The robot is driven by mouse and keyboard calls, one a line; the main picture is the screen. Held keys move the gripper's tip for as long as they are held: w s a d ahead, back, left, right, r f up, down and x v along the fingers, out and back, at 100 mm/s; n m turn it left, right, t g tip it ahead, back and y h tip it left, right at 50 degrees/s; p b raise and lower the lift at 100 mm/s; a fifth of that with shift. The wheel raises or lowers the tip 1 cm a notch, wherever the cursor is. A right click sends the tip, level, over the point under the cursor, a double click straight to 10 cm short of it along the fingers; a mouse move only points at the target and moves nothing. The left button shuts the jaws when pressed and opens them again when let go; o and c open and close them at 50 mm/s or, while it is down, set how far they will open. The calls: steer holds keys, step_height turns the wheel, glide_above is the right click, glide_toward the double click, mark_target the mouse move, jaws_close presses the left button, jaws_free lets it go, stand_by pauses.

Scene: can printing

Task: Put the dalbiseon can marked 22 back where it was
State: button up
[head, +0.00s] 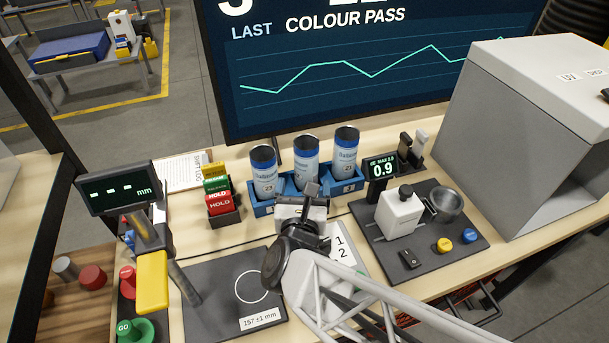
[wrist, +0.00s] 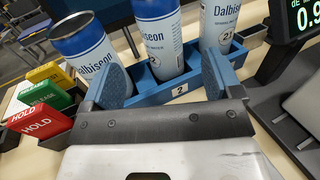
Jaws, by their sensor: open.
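Three white-and-blue Dalbiseon cans stand upright in a blue rack (wrist: 146,96): a left can (head: 265,172), a middle can (head: 306,162) and a right can (head: 345,155). My gripper (head: 312,192) is in front of the rack's middle. In the wrist view, its open fingers (wrist: 165,82) are spread either side of the middle can (wrist: 160,38), over the rack part labelled 2. The can stands beyond the fingertips, apparently not gripped. The middle can's lower part is partly hidden in the head view.
A gauge stand (head: 152,250) with a circle-marked plate (head: 245,295) is at front left. A colour meter (head: 400,215) on a dark mat is right, beside a large grey box (head: 530,120). A screen (head: 350,70) stands behind.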

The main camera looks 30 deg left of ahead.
steer(key=shift+v, duration=1)
steer(key=shift+r, duration=0.1)
stand_by(0.3)
steer(key=w+d+r+n+g, duration=0.2)
steer(key=d+r+n, duration=0.1)
steer(key=d+n, duration=0.2)
steer(key=w+d+r+n+g+h, duration=0.1)
steer(key=w+d+r+n+g, duration=0.1)
steer(key=d+n, duration=0.4)
steer(key=w+d+r+n+g, duration=0.2)
steer(key=d+r+n+g, duration=0.1)
steer(key=d+n, duration=0.3)
steer(key=shift+w+d+r+n, duration=0.2)
steer(key=shift+r+n, duration=0.3)
steer(key=shift+n, duration=0.7)
steer(key=s+d+r+n+g+h, duration=0.1)
steer(key=s+d+n+g+h, duration=0.2)
steer(key=d, duration=0.8)
steer(key=s+d+r+n+g+h, duration=0.1)
steer(key=s+d+n+g+h, duration=0.2)
steer(key=s+d+n, duration=0.4)
steer(key=d+n+g, duration=0.1)
steer(key=d+n, duration=0.1)
steer(key=d, duration=0.2)
steer(key=shift+s+r, duration=0.15)
steer(key=shift+r, duration=0.25)
